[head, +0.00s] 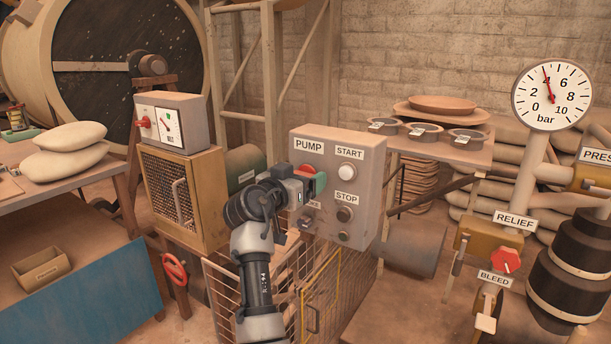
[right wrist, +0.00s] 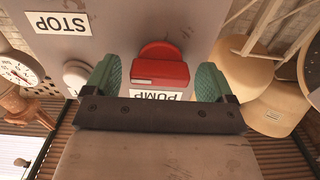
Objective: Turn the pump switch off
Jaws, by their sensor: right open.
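The grey pump box (head: 365,190) carries PUMP, START and STOP labels. Its red switch knob (head: 305,170) sits below the PUMP label, partly hidden by my right gripper (head: 309,183). In the right wrist view the red switch knob (right wrist: 160,68) stands between the two green fingertips of my right gripper (right wrist: 159,82). The gripper is open, with a visible gap on each side of the knob. The view is upside down, with the PUMP label (right wrist: 158,96) partly covered by the gripper. My left gripper is not in view.
The pale START button (head: 347,172) and dark STOP button (head: 344,214) are right of the knob. A mesh cage (head: 330,290) stands below the box. A pressure gauge (head: 552,95) reads near 4 bar. A red RELIEF/BLEED valve handle (head: 506,261) is at the right.

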